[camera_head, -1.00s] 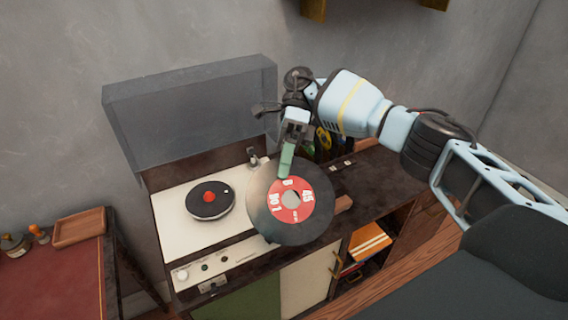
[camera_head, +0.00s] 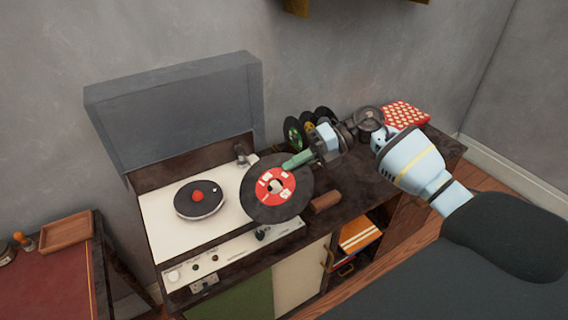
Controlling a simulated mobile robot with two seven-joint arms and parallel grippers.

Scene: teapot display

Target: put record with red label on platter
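The record with the red label (camera_head: 255,205) is a black disc in the head view, held above the right side of the turntable deck. My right gripper (camera_head: 297,161) comes in from the right and is shut on the record's upper right edge. The record faces the camera. The platter (camera_head: 199,201) is a small dark disc with a red centre on the cream deck (camera_head: 160,222), to the left of the held record and apart from it in the picture. My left gripper is not in view.
Several other records (camera_head: 294,133) stand upright behind my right gripper. A red-and-white patterned item (camera_head: 405,113) lies at the cabinet's far right. A brown block (camera_head: 325,202) lies right of the held record. A red-topped table with a wooden tray (camera_head: 66,233) stands at the left.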

